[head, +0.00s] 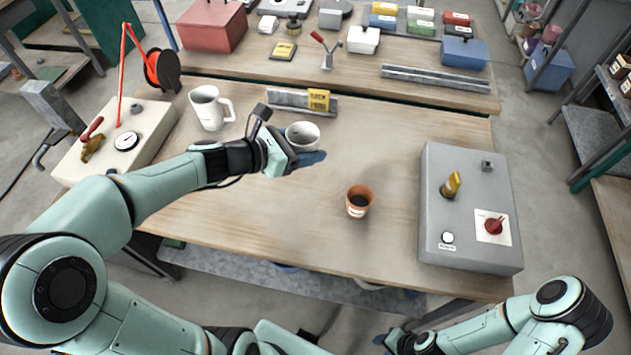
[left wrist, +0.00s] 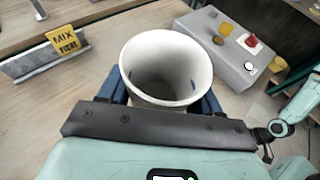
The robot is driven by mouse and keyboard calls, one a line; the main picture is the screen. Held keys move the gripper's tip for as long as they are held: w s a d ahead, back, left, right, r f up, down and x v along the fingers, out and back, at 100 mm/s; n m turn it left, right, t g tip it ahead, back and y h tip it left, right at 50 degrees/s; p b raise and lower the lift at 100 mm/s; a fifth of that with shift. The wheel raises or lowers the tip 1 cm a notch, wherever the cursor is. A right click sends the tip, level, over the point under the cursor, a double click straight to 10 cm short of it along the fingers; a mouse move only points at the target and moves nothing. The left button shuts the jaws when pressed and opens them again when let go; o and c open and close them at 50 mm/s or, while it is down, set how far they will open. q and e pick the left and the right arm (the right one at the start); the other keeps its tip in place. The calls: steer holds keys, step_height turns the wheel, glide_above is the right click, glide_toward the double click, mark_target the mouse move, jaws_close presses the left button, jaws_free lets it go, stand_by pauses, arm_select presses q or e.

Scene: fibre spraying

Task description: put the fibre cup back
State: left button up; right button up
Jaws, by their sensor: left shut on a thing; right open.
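A white cup (head: 303,134) is held in my left gripper (head: 306,157), which is shut on it above the middle of the table. In the left wrist view the white cup (left wrist: 166,66) is upright or nearly so, its mouth facing the camera. Its inside looks empty, and blue fingers grip it on both sides. A metal rail (head: 287,99) with a yellow sign (head: 318,100) stands just behind it; the sign reads "MIX FIBRE" in the left wrist view (left wrist: 66,41). My right gripper (head: 393,342) is open and empty, low at the front, off the table.
A terracotta cup (head: 359,202) with dark contents stands right of the held cup. A white jug (head: 208,108) stands to the left. A grey control box (head: 468,250) with knobs is on the right, and a cream gauge box (head: 128,165) on the left. The table's front middle is clear.

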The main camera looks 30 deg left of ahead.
arm_select(q)
step_height(320, 180, down, 10)
steer(key=s+r+b, duration=0.1)
steer(key=b, duration=0.4)
glide_above(306, 203)
step_height(306, 203, down, 6)
steer(key=shift+r, duration=0.15)
steer(key=shift+f+b, duration=0.4)
steer(key=shift+f, duration=2.1)
arm_select(e)
steer(key=s+f, duration=0.5)
steer(key=f, duration=0.2)
steer(key=shift+s+f+g, duration=0.25)
steer(key=shift+g, duration=0.05)
arm_select(q)
steer(key=shift+f, duration=0.25)
steer(key=o, duration=1.1)
steer(key=shift+r, duration=0.1)
arm_select(e)
steer(key=shift+f, duration=0.2)
steer(key=shift+r, duration=0.1)
